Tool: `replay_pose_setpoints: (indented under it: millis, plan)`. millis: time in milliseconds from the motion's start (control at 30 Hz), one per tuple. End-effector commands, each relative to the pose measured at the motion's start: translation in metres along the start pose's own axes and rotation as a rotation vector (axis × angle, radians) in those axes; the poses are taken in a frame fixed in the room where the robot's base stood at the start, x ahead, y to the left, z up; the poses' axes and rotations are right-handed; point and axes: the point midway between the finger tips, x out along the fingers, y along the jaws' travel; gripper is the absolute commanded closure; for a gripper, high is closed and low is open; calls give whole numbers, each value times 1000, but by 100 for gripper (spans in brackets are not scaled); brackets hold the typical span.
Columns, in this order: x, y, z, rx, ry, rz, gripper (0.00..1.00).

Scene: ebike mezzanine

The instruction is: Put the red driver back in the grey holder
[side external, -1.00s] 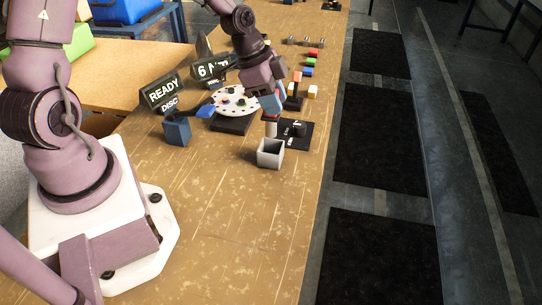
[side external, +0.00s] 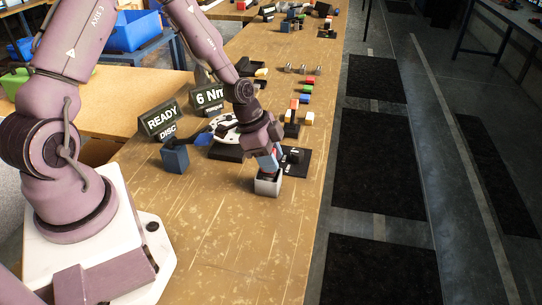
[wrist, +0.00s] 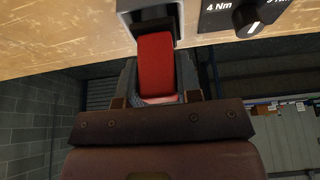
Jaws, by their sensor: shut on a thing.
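The grey holder (side external: 268,187) is a small open-topped box on the wooden bench, directly below my gripper (side external: 268,164). In the wrist view the holder (wrist: 128,6) is at the top edge. My gripper (wrist: 157,100) is shut on the red driver (wrist: 157,62). The driver's red body points from the jaws toward the holder's opening. Its far end lies at or inside the opening; how deep it sits is hidden. In the side view the jaws and holder hide most of the driver.
A black plate with a dial (side external: 295,156) lies right beside the holder; its "4 Nm" mark shows in the wrist view. A blue box (side external: 175,158), a READY sign (side external: 160,120) and a white disc (side external: 222,128) stand to the left. The bench front is clear.

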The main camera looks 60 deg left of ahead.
Motion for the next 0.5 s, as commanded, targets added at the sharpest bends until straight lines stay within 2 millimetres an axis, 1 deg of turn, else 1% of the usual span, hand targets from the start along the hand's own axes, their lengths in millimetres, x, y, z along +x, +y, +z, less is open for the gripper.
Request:
replay_pose_setpoints:
  millis: [33, 67, 100, 133, 400, 500]
  plan:
    - [0, 0, 0, 0, 0, 0, 61]
    - [0, 0, 0, 0, 0, 0, 54]
    - [0, 0, 0, 0, 0, 0, 45]
    - [0, 0, 0, 0, 0, 0, 43]
    - [-1, 0, 0, 0, 0, 0, 43]
    - [-8, -1, -2, -1, 2, -2, 43]
